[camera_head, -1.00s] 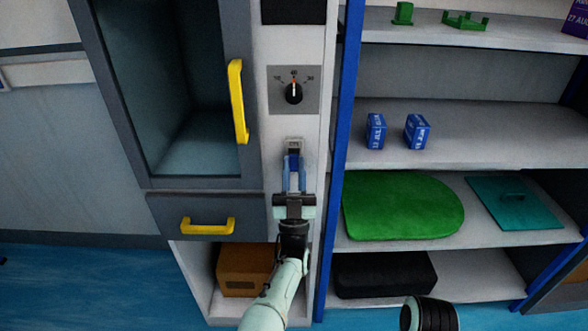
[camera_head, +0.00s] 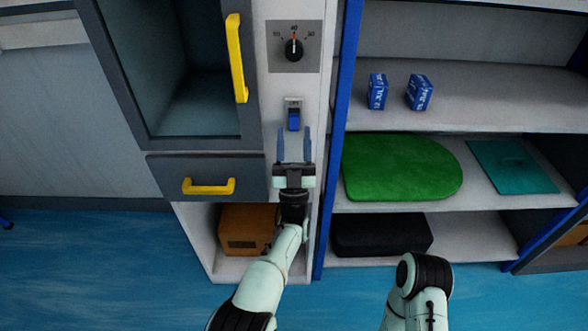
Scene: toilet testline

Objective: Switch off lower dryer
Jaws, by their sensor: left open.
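The lower dryer is a dark grey cabinet (camera_head: 142,80) with a glass-fronted chamber and a yellow vertical handle (camera_head: 237,58). On the white panel to its right, a small blue rocker switch (camera_head: 294,118) sits below a dial (camera_head: 293,48) with a red-tipped pointer near the middle mark. My left gripper (camera_head: 294,146) is open and empty, its blue fingers pointing up the panel just below the switch. A small gap shows between fingertips and switch. My right arm shows at the bottom, but its gripper is out of view.
A grey drawer with a yellow handle (camera_head: 209,187) is left of my left gripper. A brown box (camera_head: 246,229) stands underneath. To the right, a blue-framed shelf holds two blue boxes, a green mat (camera_head: 400,168), a teal board (camera_head: 512,166) and a black case (camera_head: 381,234).

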